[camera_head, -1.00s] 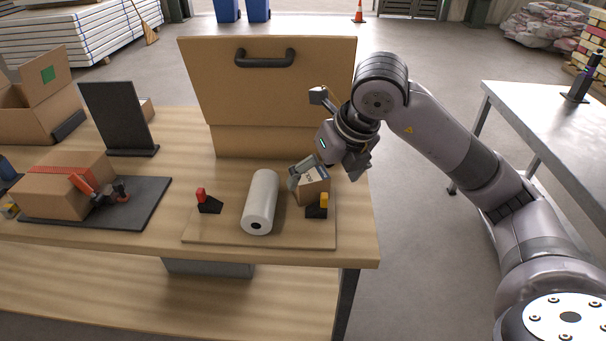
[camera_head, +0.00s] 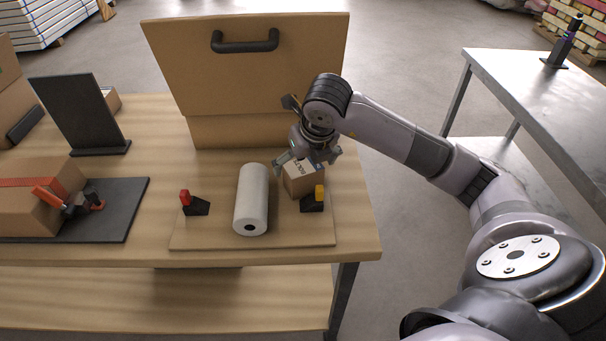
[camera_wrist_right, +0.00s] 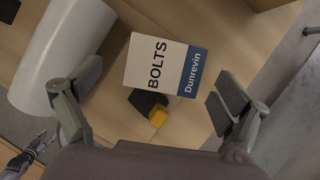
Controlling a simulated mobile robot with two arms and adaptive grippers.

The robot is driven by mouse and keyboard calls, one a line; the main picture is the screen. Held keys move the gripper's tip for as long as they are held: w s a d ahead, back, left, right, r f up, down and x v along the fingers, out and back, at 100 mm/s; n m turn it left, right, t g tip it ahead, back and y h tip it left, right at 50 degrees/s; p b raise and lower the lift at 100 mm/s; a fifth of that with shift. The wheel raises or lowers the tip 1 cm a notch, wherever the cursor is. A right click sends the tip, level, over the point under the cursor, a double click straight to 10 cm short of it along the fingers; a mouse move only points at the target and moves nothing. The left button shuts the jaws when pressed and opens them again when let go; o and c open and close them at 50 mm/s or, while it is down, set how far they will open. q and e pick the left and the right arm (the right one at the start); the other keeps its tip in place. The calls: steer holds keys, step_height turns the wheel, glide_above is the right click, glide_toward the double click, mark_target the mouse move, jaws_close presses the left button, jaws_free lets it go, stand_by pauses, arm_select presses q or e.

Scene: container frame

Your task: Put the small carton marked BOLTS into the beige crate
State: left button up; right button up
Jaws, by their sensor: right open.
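The white roll (camera_head: 251,200) lies close left of the carton. A yellow-tipped block (camera_head: 314,200) and a red-tipped block (camera_head: 194,204) stand on the board (camera_head: 215,236). A dark upright panel (camera_head: 80,112) and a taped box (camera_head: 35,195) are at the left.

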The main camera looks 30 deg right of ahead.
steer(key=shift+f, duration=0.5)
steer(key=x, duration=0.1)
steer(key=p+x, duration=0.1)
steer(key=x, duration=0.2)
steer(key=shift+s+d+f, duration=0.15)
steer(key=shift+d+f, duration=0.1)
steer(key=shift+d, duration=0.05)
steer(key=shift+f, duration=0.2)
arm_select(q)
steer(key=shift+w+r, duration=0.2)
steer(key=shift+r, duration=0.55)
arm_select(e)
steer(key=shift+c, duration=0.5)
steer(key=c, duration=0.8)
arm_select(q)
steer(key=shift+w, duration=0.3)
arm_select(e)
steer(key=shift+r, duration=0.1)
steer(key=c, duration=0.8)
steer(key=shift+o, duration=0.2)
